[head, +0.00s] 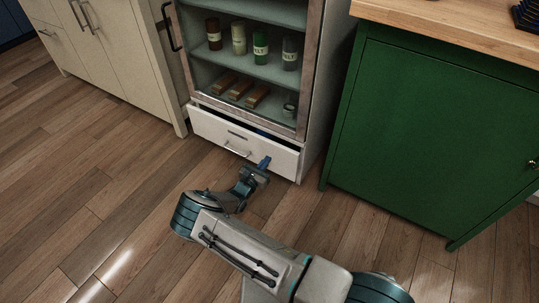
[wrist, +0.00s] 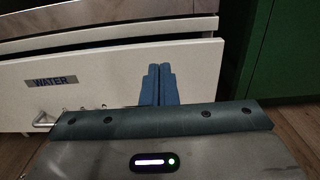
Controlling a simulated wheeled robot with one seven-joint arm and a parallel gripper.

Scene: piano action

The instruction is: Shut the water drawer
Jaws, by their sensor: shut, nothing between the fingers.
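The water drawer (head: 240,141) is the white drawer at the bottom of the glass-fronted cabinet. It stands partly open, with a dark gap along its top edge and something blue just visible inside. In the wrist view its white front (wrist: 105,77) carries a "WATER" label (wrist: 53,81) and a metal handle (wrist: 42,121) at left. My gripper (head: 265,161) is shut and empty, at the right part of the drawer front. In the wrist view its blue fingers (wrist: 158,76) are together in front of the drawer face; I cannot tell whether they touch it.
The cabinet (head: 314,75) above holds jars and bars on shelves. A green cupboard (head: 425,130) with a wooden top stands close on the right. Cream cupboards (head: 120,50) stand at left. The wooden floor (head: 90,180) in front is clear apart from my arm.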

